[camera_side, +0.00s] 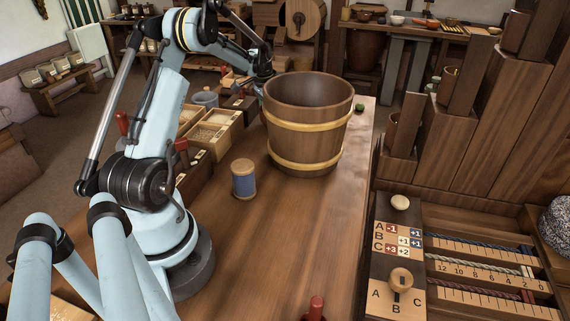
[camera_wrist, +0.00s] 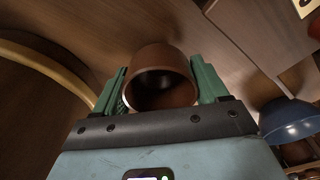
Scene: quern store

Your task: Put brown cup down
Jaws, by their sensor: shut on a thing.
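The brown cup (camera_wrist: 163,62) is in the wrist view, its open mouth toward the camera and its inside dark. My gripper (camera_wrist: 163,78) has its green fingers on either side of the cup and is shut on it. The wooden table lies beyond the cup. I cannot tell whether the cup touches the table. In the side view my gripper (camera_side: 259,90) is at the far left of the big bucket, largely hidden behind it. The cup cannot be made out there.
A large wooden bucket (camera_side: 305,140) with pale hoops stands close to my gripper. A blue spool (camera_side: 243,182) and wooden boxes (camera_side: 212,132) are at the left. A blue bowl (camera_wrist: 290,122) shows at the wrist view's right. The near tabletop (camera_side: 270,240) is mostly clear.

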